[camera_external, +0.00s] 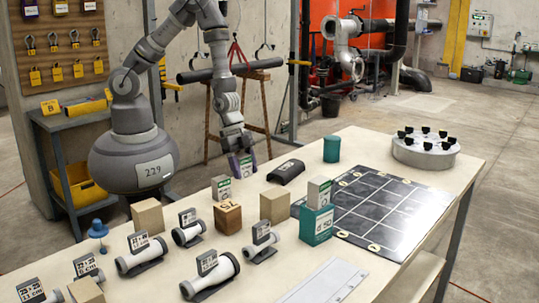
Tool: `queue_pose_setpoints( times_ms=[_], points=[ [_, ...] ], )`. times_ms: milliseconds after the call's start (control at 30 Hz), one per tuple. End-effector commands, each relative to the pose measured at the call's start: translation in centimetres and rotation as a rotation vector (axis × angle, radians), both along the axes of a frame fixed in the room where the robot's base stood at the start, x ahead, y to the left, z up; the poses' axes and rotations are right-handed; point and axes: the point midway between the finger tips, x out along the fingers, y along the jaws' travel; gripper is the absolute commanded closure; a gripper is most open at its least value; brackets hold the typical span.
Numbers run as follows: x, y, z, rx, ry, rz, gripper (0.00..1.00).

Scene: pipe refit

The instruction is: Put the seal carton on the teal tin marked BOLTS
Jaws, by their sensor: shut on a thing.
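Another grey carton with a green label (221,188) stands nearby, to the left. A teal round tin (331,150) stands at the back of the table, right of my gripper, with a clear top. A teal box (317,225) with a white mark stands nearer the front, with a grey, green-labelled carton (319,192) on it. I cannot read BOLTS on either teal thing, nor the carton labels.
A black curved piece (286,171) lies between my gripper and the round tin. Wooden blocks (227,217) and several white pipe pieces (187,231) stand left and front. A dark gridded board (385,207) and a round grey holder (425,150) are at right.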

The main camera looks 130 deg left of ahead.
Motion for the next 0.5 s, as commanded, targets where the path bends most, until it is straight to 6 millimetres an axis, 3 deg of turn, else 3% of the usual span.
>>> queue_pose_setpoints(
  times_ms=[133,233,500],
  points=[
    [0.3,1.7,0.4,0.006,0.002,0.048,0.73],
    [0.7,5.0,1.1,0.016,0.007,0.144,0.73],
    [-0.4,18.8,5.4,0.024,0.014,0.556,0.73]
  ],
)
